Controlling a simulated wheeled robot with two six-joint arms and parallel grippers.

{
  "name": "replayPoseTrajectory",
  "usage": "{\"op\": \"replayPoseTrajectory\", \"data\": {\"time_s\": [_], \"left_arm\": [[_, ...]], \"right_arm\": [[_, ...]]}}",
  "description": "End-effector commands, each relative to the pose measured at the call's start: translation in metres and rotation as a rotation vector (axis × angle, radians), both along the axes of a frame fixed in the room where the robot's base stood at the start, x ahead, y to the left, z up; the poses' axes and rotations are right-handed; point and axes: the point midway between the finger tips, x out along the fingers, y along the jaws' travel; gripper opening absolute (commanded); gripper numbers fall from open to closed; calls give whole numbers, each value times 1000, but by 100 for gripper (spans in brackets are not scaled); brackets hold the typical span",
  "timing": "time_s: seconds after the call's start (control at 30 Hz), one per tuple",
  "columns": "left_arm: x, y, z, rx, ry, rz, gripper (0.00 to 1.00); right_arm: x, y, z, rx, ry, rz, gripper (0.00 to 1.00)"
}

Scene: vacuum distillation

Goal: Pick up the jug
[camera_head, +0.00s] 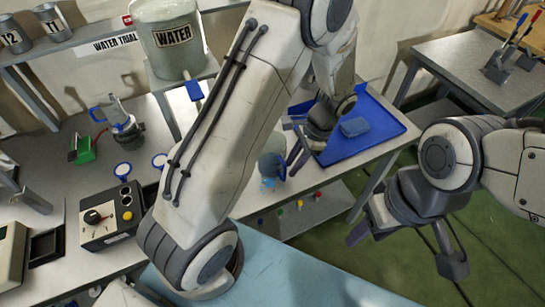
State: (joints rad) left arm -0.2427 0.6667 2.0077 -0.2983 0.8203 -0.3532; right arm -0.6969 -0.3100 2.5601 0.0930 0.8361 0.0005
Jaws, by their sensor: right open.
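A small rounded grey-blue vessel (271,164) with a blue lower part stands near the front edge of the bench, right of my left forearm. A clear vessel with a blue handle (117,112) stands on a dark round base at the back left. I cannot tell for certain which of these is the jug. My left gripper (296,156) points down just right of the grey-blue vessel. Its fingers overlap, so its opening and any contact are unclear. My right gripper (406,252) is open and empty over the green floor, well right of both vessels.
A WATER tank (170,55) stands at the back. A control box (108,215) and a green device (83,149) occupy the left bench. Another table (465,70) stands at the right.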

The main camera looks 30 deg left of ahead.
Motion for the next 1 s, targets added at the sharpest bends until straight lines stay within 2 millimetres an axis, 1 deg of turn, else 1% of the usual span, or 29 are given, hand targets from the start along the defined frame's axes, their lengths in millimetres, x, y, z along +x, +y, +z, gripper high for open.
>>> {"op": "replayPoseTrajectory", "data": {"time_s": [0.03,0.17,0.2,0.3,0.4,0.57,0.6,0.67,0.7,1.0], "left_arm": [[-3,3,-3,1,5,1,30],[-11,13,-20,1,8,1,30],[-11,14,-27,2,5,1,30],[-13,17,-37,0,3,1,30],[-14,18,-41,-1,1,0,30],[-14,17,-41,0,0,1,30],[-14,17,-41,0,0,1,26],[-14,17,-41,0,0,0,3],[-14,17,-41,0,0,0,0],[-14,17,-41,-1,-1,0,0]], "right_arm": [[0,0,5,0,0,0,50],[0,0,14,0,0,-1,50],[0,0,14,0,0,-1,50],[0,0,15,0,0,-1,50],[0,0,15,0,0,-1,50],[0,0,15,0,0,-1,50],[0,0,15,0,0,-1,50],[0,0,15,0,0,-1,50],[0,0,15,0,0,-1,50],[0,0,15,0,0,-1,50]]}}
